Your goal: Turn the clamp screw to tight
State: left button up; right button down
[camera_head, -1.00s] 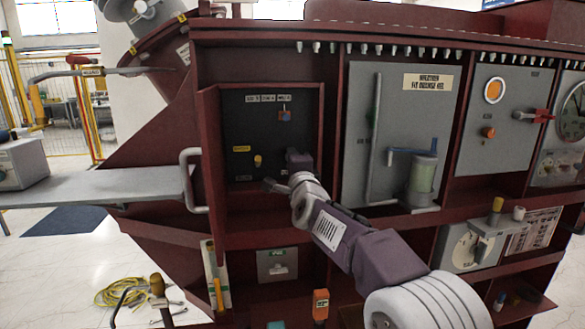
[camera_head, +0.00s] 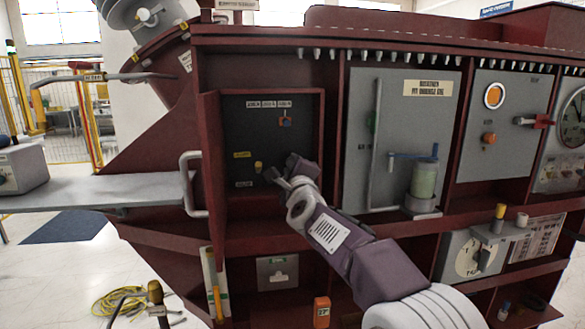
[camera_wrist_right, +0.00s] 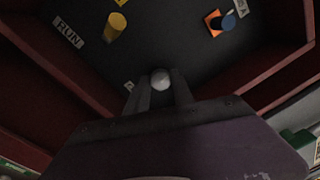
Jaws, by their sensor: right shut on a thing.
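My right gripper (camera_head: 276,178) reaches into the dark recessed box (camera_head: 237,115) in the transformer's side. In the right wrist view, its two fingers (camera_wrist_right: 160,92) are shut on a small round grey knob (camera_wrist_right: 160,78), which appears to be the clamp screw. Only the knob's rounded end shows clearly; the fingers hide its sides, and how far it is turned cannot be told. In the head view the gripper hides the knob. My left gripper is not in view.
A yellow knob (camera_head: 258,166) and a blue knob on an orange plate (camera_head: 285,121) are on the same panel. The red box walls stand close around the gripper. A grey handrail (camera_head: 192,183) is at the box's left. A green glass cylinder (camera_head: 424,178) stands to the right.

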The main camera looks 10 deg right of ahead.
jog(key=c, duration=1.1)
grip_release()
jog(key=s+b, duration=0.1)
jog(key=s, duration=0.8)
jog(key=shift+a+f+b, duration=0.2)
jog(key=shift+f+b, duration=0.15)
jog(key=shift+f, duration=0.05)
